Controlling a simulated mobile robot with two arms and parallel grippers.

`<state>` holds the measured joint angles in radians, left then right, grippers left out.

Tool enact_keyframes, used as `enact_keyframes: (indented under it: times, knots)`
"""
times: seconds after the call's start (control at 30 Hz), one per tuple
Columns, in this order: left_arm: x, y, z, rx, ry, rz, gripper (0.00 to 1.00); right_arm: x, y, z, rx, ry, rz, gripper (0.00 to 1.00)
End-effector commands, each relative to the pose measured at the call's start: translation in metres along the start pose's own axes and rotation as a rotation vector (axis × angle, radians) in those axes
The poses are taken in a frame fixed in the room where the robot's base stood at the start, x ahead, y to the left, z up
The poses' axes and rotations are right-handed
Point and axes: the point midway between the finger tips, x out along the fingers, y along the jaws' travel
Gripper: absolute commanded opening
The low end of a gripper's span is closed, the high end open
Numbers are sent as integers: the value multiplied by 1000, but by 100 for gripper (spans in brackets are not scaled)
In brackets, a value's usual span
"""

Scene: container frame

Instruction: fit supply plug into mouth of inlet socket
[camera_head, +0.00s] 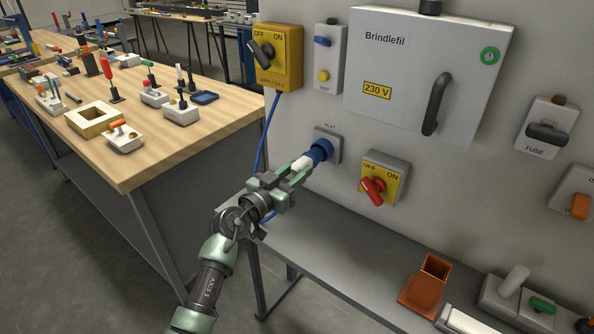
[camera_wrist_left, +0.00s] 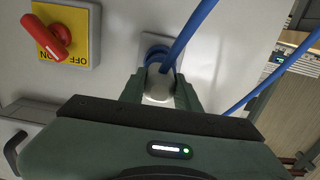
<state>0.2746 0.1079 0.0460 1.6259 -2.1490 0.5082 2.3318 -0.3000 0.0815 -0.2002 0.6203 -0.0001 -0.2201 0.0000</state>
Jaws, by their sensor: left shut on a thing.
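The supply plug (camera_head: 301,163) has a white body, and a blue cable (camera_wrist_left: 190,35) runs from it. My left gripper (camera_head: 297,172) is shut on the plug, with one finger on each side of it in the left wrist view (camera_wrist_left: 160,96). The inlet socket (camera_head: 333,142) is a grey plate on the upright panel, under the word INLET. A blue round part (camera_head: 320,150) joins the plug's front to the socket plate; it also shows as a blue ring in the left wrist view. How deep the plug sits in the mouth is hidden. My right gripper is out of view.
A yellow supply switch (camera_head: 275,57) sits above left, with the blue cable hanging from it. A red-knobbed switch (camera_head: 384,179) is close to the socket's right. A grey cabinet (camera_head: 428,75) is above. A narrow grey shelf (camera_head: 330,250) runs below; a wooden bench (camera_head: 180,150) stands left.

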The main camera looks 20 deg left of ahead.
Motion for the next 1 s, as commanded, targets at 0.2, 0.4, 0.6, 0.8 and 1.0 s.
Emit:
enact_keyframes:
  times: [0.2, 0.4, 0.6, 0.8, 1.0]
  knots:
    - [2, 0, -1, 0, 2, 0, 0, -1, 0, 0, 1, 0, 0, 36]
    - [7, 0, -2, 0, 2, -1, 0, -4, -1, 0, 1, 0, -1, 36]
    - [13, 0, -2, -1, 2, 0, 0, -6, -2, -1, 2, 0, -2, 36]
    - [18, 0, -2, 0, 2, 0, 0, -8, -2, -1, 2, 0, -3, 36]
    - [18, 0, -1, 1, 2, 0, 0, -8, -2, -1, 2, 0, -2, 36]
